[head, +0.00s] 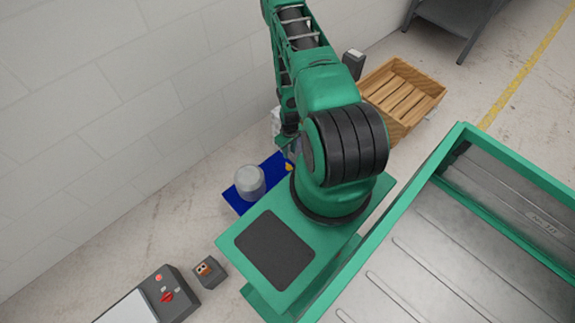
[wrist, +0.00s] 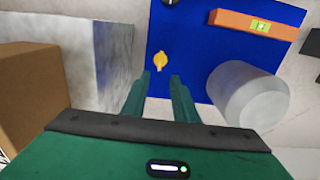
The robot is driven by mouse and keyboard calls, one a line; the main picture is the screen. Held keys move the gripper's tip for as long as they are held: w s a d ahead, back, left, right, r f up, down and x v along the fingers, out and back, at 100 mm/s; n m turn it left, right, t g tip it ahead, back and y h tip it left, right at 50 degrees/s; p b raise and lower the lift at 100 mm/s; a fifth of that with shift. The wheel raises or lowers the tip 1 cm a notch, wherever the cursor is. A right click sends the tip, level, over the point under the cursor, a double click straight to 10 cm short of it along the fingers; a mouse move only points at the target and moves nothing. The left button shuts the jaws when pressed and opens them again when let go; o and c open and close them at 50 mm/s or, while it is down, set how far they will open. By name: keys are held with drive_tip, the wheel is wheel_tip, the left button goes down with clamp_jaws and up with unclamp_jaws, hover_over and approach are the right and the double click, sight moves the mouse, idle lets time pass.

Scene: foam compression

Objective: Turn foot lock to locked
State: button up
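A small yellow knob (wrist: 160,61), likely the foot lock, sits on a blue plate (wrist: 190,60) in the wrist view. In the head view a bit of the yellow knob (head: 289,168) shows at the edge of the blue plate (head: 233,202), beside my arm. My gripper (wrist: 160,76) is open, with its two green fingers apart and nothing between them. The fingertips point toward the knob, which appears just beyond them; contact is not visible. In the head view my arm mostly hides the gripper.
A grey cylinder (wrist: 248,95) stands right of the fingers. An orange bar (wrist: 258,25) with a yellow-green label lies at the upper right. A grey block (wrist: 92,60) and a brown box (wrist: 30,100) are at left. A wooden crate (head: 425,82) and control box (head: 165,293) stand farther off.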

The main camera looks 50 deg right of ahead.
sight(288, 166)
wheel_tip(288, 166, down, 11)
drive_tip(key=shift+s+f, duration=0.1)
idle(0.5)
clamp_jaws()
drive_tip(key=shift+a, duration=0.25)
